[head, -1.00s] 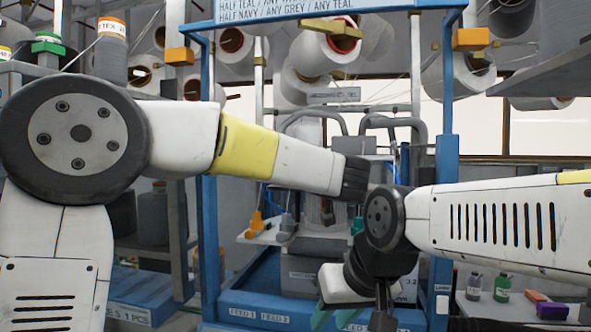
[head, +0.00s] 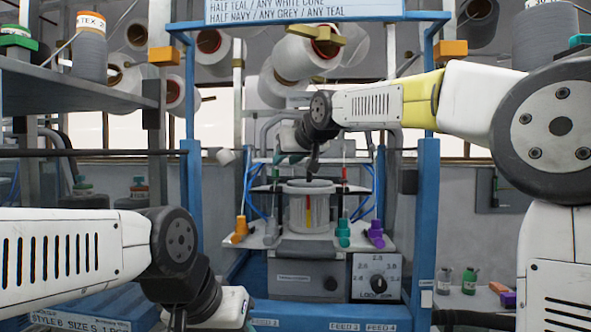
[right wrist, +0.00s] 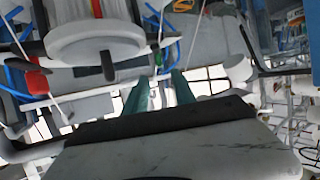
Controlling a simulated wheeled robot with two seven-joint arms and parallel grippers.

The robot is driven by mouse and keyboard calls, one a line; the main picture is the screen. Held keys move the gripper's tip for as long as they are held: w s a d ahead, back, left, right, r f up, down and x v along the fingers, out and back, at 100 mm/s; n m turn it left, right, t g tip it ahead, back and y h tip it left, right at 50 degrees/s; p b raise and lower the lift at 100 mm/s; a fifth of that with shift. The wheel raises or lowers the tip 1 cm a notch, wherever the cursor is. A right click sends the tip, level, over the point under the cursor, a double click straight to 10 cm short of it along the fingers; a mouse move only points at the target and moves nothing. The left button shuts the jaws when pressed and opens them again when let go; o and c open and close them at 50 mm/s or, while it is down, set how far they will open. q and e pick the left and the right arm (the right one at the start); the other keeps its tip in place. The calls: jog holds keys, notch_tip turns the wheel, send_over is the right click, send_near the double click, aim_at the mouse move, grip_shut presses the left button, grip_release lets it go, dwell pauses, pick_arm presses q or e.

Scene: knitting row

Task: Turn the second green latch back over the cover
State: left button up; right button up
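The pale round cover (head: 296,212) stands on the knitting machine in the head view, with a red and yellow strip showing in its front. A small green piece (head: 277,158) is at its upper left, and a teal piece (head: 343,233) stands at its front right. I cannot tell which is the second green latch. My right gripper (head: 312,172) hangs above the cover. In the right wrist view its two teal fingers (right wrist: 160,96) are apart with nothing visible between them. My left gripper is low at left in the head view; its fingers are hidden or cut off.
A blue frame (head: 427,220) surrounds the machine, with posts on both sides. Orange (head: 240,229) and purple (head: 376,233) pieces stand on the front tray. A dial panel (head: 377,277) is below. Blue tubes run beside the cover. Yarn cones (head: 293,55) hang above.

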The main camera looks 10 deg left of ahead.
aim_at(275, 178)
jog(key=x, duration=0.7)
jog(key=shift+w+a+f, duration=0.1)
jog(key=shift+w, duration=0.05)
jog(key=shift+c, duration=0.2)
grip_shut()
